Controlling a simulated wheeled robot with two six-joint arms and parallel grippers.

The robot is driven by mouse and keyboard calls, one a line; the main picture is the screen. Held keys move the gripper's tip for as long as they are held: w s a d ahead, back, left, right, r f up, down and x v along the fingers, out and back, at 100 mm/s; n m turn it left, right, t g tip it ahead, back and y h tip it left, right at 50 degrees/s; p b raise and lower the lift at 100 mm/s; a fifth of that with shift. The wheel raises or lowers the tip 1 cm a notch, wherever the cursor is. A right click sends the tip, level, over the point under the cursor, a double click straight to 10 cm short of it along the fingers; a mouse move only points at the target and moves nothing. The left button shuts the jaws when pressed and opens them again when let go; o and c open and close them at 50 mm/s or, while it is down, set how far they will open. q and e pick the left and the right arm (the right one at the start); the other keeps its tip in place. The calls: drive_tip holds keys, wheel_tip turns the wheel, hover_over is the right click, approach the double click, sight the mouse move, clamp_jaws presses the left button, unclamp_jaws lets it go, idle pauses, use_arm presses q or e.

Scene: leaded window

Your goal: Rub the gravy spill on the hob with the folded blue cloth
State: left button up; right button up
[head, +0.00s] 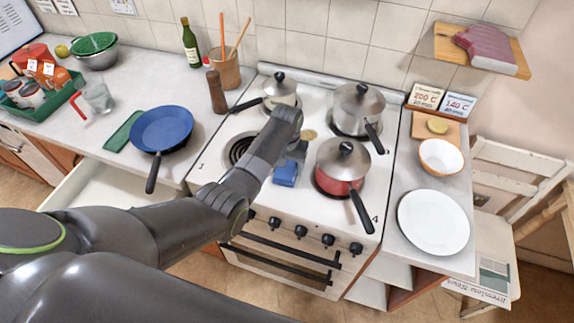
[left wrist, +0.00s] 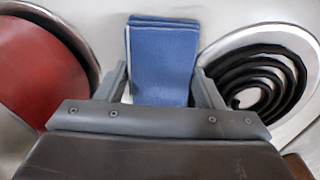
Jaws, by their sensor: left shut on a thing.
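The folded blue cloth (head: 285,174) is at the hob's middle, between the red pot and the bare coil burner. My left gripper (head: 292,152) comes down over the hob with the cloth at its jaws. In the left wrist view the cloth (left wrist: 163,50) sits between the two fingers, its folded end reaching past them. The gripper is shut on it. A small brownish patch (head: 309,134) on the white hob (head: 212,160), behind the gripper, looks like the gravy spill. Whether the cloth touches the hob is hard to tell. My right gripper is not in view.
The red pot (head: 341,167) stands close right of the cloth, its handle pointing forward. Two steel pots (head: 358,108) (head: 281,90) stand at the back. A bare coil burner (head: 238,150) is left. A blue pan (head: 161,130) is on the left counter, above an open drawer.

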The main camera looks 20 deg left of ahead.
sight(280, 180)
use_arm(q)
drive_tip(key=shift+s+a+p, duration=0.1)
drive_tip(key=shift+s+p, duration=0.45)
drive_tip(key=shift+p, duration=0.25)
drive_tip(key=shift+s+p, duration=0.65)
drive_tip(key=shift+s, duration=0.45)
drive_tip(key=shift+s+a+f, duration=0.1)
drive_tip(key=shift+s+f, duration=0.05)
drive_tip(key=shift+s, duration=2)
drive_tip(key=shift+w+r, duration=0.15)
drive_tip(key=shift+r, duration=3)
